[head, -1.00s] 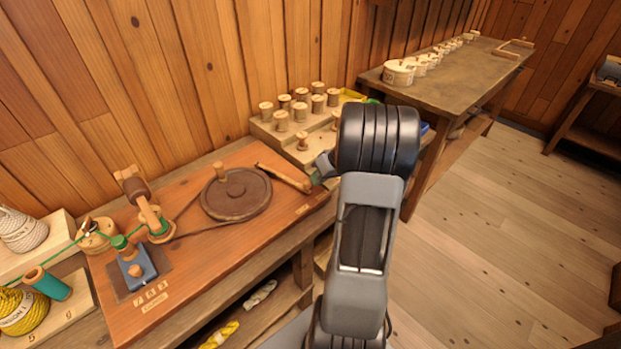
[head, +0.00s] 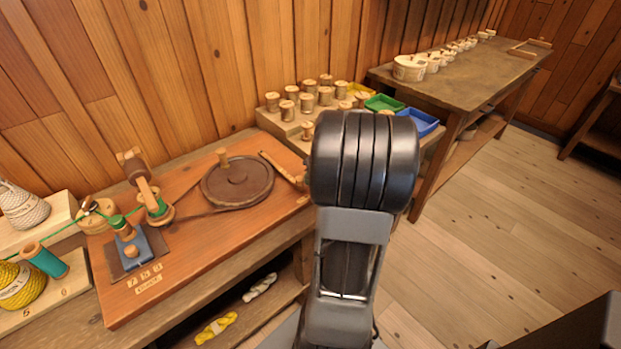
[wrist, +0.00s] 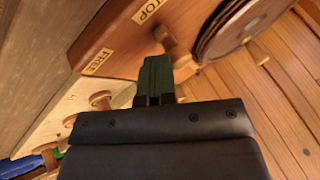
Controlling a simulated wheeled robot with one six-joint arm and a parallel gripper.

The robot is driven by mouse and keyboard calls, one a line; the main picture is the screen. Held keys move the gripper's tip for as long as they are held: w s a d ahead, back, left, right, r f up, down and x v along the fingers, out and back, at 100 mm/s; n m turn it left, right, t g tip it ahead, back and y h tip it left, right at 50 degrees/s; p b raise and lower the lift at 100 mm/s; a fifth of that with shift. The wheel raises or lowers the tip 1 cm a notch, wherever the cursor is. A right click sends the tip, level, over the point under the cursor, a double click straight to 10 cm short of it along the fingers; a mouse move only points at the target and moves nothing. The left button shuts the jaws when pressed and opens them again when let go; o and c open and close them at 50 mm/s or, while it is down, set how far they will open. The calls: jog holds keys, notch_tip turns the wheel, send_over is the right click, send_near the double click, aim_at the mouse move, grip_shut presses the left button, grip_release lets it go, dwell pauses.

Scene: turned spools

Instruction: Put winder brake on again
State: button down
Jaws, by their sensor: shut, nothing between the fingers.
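The winder's board (head: 185,262) lies on the bench, with a dark round wheel (head: 238,190) on it. The brake lever (head: 280,166), a light wooden bar, lies just right of the wheel in the head view; my arm hides its near end. In the wrist view, wood that looks like the lever's end (wrist: 161,36) shows behind my gripper (wrist: 155,60), near the board's STOP (wrist: 148,10) and FREE (wrist: 98,62) labels. My gripper's green fingers are shut and empty, close to the lever; I cannot tell if they touch it. The head view hides the fingers behind my arm.
A rack with several wooden spools (head: 306,102) stands behind the board's right end, beside green (head: 384,103) and blue (head: 418,122) trays. A crank post (head: 146,190) and blue block (head: 132,251) are at the board's left. The floor at right is clear.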

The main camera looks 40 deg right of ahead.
jog(key=d, duration=0.1)
jog(key=s+d, duration=0.1)
jog(key=d, duration=0.1)
jog(key=shift+s+b, duration=0.3)
jog(key=shift+b, duration=0.05)
jog(key=v, duration=1)
jog(key=shift+d+r+p, duration=0.2)
jog(key=shift+p, duration=0.25)
jog(key=shift+m, duration=0.3)
jog(key=a+r+n+g+p, duration=0.1)
jog(key=a+r+n+p, duration=0.1)
jog(key=a, duration=0.8)
jog(key=a+r+n+g+h+p, duration=0.1)
jog(key=a+p, duration=0.3)
jog(key=a, duration=0.6)
jog(key=a+r+n+g+h+p, duration=0.1)
jog(key=a+r+n+p, duration=0.1)
jog(key=a, duration=0.8)
notch_tip(320, 180, up, 2)
jog(key=shift+s+n+p, duration=0.35)
jog(key=shift+n+p, duration=0.05)
jog(key=shift+p, duration=0.45)
